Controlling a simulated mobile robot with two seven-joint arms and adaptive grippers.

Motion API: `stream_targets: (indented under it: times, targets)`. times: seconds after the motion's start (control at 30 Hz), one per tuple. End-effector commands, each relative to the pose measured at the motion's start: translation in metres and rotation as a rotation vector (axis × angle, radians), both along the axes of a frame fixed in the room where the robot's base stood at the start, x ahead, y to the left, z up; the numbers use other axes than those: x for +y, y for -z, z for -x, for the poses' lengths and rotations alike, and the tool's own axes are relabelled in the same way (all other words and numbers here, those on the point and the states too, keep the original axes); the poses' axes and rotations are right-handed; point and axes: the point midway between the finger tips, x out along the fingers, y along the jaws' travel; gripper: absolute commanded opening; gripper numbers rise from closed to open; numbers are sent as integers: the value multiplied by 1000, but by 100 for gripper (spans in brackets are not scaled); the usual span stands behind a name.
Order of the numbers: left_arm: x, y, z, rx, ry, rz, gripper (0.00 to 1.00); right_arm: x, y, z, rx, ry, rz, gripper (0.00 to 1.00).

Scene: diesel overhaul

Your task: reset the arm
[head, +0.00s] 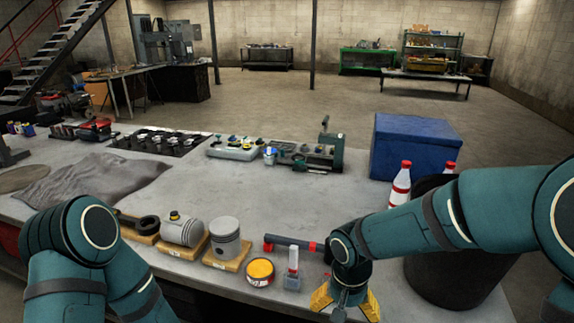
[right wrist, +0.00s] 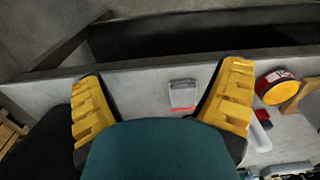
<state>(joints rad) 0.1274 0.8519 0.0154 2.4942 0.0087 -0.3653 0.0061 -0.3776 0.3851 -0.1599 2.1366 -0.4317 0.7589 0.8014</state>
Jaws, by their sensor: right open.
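My right gripper (head: 345,302) is at the front edge of the grey workbench (head: 290,202), with yellow fingertips pointing down. In the right wrist view my right gripper (right wrist: 163,105) is open, its fingers wide apart. A small grey piece with a red edge (right wrist: 182,94) shows on the bench between the fingers, and they do not touch it. My right arm (head: 405,230) reaches in from the right across the bench. My left arm (head: 85,250) is bent at the lower left; its gripper is out of view.
A red-and-black tool (head: 288,243), a grey upright block (head: 292,268) and an orange-topped tin (head: 260,271) stand left of the right gripper. Pistons (head: 225,240) sit on wooden blocks. A black bin (head: 450,275), striped bottle (head: 400,185) and blue box (head: 415,150) are at the right.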

Motion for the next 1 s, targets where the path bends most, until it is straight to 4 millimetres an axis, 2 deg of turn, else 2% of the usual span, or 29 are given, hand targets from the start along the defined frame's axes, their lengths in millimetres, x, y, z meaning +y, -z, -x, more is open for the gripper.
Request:
stream_targets:
  times: [0.03, 0.27, 0.4, 0.5, 0.6, 0.7, 1.0]
  targets:
    - [0, 0, 0, 0, 0, 0, 47, 2, 25, 7, 24, -19, -36, 91]
    - [0, 0, -1, -2, -1, 0, 47, 19, 104, 27, 10, -87, -214, 91]
    - [0, 0, 0, -1, 0, 0, 47, 24, 154, 49, -37, -95, -311, 91]
    - [0, 0, 0, -1, 0, 0, 47, 24, 183, 65, -86, -88, -347, 91]
    - [0, 0, 0, -1, 0, 0, 47, 22, 201, 78, -130, -83, -354, 91]
    - [0, 0, 0, -1, 0, 0, 47, 19, 211, 85, -159, -78, -349, 91]
    - [0, 0, 0, -1, 0, 0, 47, 17, 216, 88, -180, -78, -342, 91]
